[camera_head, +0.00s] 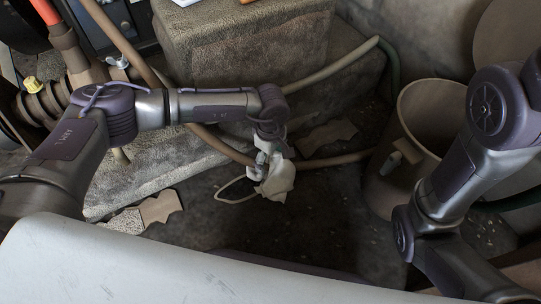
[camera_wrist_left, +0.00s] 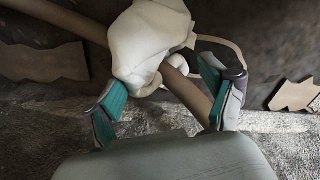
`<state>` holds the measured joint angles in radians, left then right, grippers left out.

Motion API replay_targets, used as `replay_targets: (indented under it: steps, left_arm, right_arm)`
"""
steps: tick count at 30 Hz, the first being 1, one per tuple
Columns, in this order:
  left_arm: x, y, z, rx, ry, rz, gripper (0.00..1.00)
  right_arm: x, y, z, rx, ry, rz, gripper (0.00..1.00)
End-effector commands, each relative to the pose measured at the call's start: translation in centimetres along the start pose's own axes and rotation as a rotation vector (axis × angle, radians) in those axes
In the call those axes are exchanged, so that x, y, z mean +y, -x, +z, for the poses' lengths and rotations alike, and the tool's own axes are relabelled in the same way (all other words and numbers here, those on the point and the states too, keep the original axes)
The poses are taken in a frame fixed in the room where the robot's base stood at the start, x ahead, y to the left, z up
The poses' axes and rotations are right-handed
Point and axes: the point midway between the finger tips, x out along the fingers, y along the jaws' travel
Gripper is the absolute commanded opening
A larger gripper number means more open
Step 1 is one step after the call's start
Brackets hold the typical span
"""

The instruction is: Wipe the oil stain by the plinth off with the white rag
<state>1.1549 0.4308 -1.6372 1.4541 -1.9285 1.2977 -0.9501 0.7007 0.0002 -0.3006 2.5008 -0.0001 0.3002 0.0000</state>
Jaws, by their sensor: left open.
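The white rag (camera_head: 279,181) hangs crumpled over or against a tan hose, above the dark floor. In the left wrist view the rag (camera_wrist_left: 150,40) lies just beyond my left gripper's fingertips, with the hose passing beside and below it. My left gripper (camera_head: 262,163) is open, its teal pads (camera_wrist_left: 165,98) apart with the hose showing between them. I cannot tell whether a pad touches the rag. The plinth (camera_head: 240,45) is a rough stone block at the top middle. I cannot make out an oil stain on the dark floor. My right gripper is out of view.
A large bucket (camera_head: 418,110) stands at the right, by my right arm. Tan hoses (camera_head: 335,161) cross the floor and the plinth. Torn cardboard pieces (camera_head: 160,208) lie at the lower left. Belt machinery (camera_head: 40,95) is at the left. The floor (camera_head: 335,215) right of the rag is fairly clear.

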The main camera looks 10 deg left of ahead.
Motion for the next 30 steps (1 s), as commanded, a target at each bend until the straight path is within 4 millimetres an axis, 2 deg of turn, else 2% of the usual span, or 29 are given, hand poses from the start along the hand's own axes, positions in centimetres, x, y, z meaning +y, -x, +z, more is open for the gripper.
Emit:
replay_targets:
  steps: [12, 22, 30]
  left_arm:
    - [0.0, -2.3, 0.0, 0.0, -0.001, 0.0, 0.83]
    - [0.0, -2.5, 0.0, 0.0, -0.001, 0.001, 0.83]
    - [0.0, -2.5, 0.0, 0.0, -0.001, 0.0, 0.6]
  right_arm:
    - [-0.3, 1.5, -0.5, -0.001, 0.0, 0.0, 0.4]
    - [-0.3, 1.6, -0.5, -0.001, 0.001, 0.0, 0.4]
    - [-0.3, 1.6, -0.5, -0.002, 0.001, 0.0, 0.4]
